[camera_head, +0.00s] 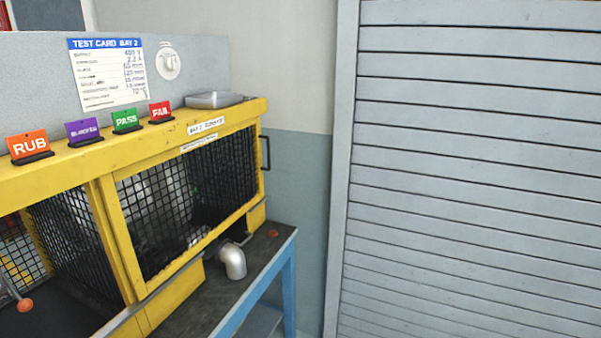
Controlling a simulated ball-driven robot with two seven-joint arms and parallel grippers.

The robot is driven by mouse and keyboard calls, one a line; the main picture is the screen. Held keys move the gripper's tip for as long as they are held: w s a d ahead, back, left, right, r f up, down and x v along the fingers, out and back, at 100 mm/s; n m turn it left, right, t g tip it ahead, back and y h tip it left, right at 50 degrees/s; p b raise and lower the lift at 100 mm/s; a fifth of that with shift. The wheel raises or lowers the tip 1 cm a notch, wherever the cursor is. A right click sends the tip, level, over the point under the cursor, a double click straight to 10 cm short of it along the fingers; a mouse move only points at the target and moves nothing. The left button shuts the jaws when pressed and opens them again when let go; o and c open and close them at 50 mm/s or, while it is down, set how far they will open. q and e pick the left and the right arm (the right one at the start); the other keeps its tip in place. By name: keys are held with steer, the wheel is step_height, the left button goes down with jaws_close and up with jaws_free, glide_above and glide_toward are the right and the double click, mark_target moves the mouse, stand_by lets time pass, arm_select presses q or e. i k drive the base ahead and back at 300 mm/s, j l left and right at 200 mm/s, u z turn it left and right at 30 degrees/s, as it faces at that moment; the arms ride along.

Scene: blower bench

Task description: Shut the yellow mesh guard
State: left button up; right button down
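The yellow mesh guard (110,222) is a yellow frame with black mesh panels on the left of the view. Its right-hand front panel (190,198) spans its frame, and rounded grey machine parts show dimly behind the mesh. A black handle (266,153) sits at the guard's right end. Further left, a dark floor and another mesh panel (75,245) show past a yellow post. The picture edge cuts this part off, and I cannot tell which panel is the moving one or how far it stands open. Neither of my grippers is in view.
Orange, purple, green and red signs (126,120) and a silver tray (213,99) stand on the top ledge. A metal elbow pipe (233,262) stands on the blue-legged bench (262,268). An orange knob (25,305) is at lower left. A grey shutter (470,170) fills the right.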

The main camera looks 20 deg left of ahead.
mark_target(106, 182)
steer(key=i+l+u, duration=0.15)
steer(key=i+u, duration=0.15)
steer(key=i, duration=0.75)
